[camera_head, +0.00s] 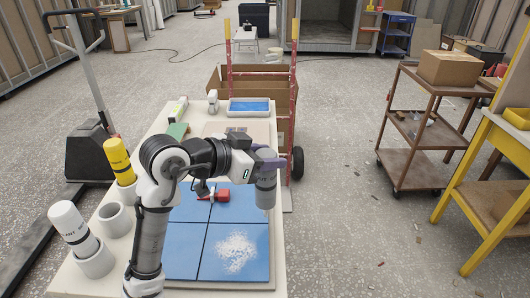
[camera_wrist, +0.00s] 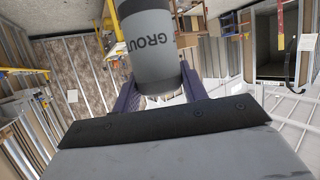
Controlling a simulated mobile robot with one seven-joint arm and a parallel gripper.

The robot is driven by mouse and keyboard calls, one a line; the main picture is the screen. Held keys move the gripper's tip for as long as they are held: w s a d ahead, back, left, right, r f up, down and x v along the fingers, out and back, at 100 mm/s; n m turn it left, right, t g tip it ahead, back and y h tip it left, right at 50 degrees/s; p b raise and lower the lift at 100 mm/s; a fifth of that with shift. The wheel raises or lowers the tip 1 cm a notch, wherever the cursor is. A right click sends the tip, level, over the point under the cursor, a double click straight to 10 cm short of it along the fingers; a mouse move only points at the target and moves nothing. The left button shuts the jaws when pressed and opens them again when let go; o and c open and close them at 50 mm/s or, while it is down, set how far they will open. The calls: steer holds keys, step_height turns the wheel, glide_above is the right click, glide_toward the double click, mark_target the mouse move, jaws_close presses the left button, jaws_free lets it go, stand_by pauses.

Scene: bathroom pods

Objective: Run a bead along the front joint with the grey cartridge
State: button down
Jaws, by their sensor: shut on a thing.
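The grey cartridge (camera_head: 265,190) is held in my gripper (camera_head: 268,163) at the right side of the bench, roughly upright in the head view. In the wrist view its grey body (camera_wrist: 153,45) carries the letters GROUT and sits between my purple fingers (camera_wrist: 160,92). Its lower end is over or beside the right edge of the blue tiles; the exact gap cannot be told. Blue tiles (camera_head: 185,250) lie on a board with narrow joints (camera_head: 205,237) between them. A white speckled patch (camera_head: 236,252) covers part of the front right tile.
A red tool (camera_head: 222,195) lies on the back tiles. At left, a yellow cartridge (camera_head: 118,160) and a white cartridge (camera_head: 70,222) stand in white cups, beside an empty cup (camera_head: 115,219). A blue-filled tray (camera_head: 248,106) is at the back. A red hand truck (camera_head: 293,90) stands behind the bench.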

mark_target(266, 188)
steer(key=shift+f+b, duration=0.35)
steer(key=shift+f, duration=0.5)
steer(key=shift+f+b, duration=0.5)
steer(key=shift+b, duration=0.1)
stand_by(0.9)
steer(key=shift+a, duration=0.2)
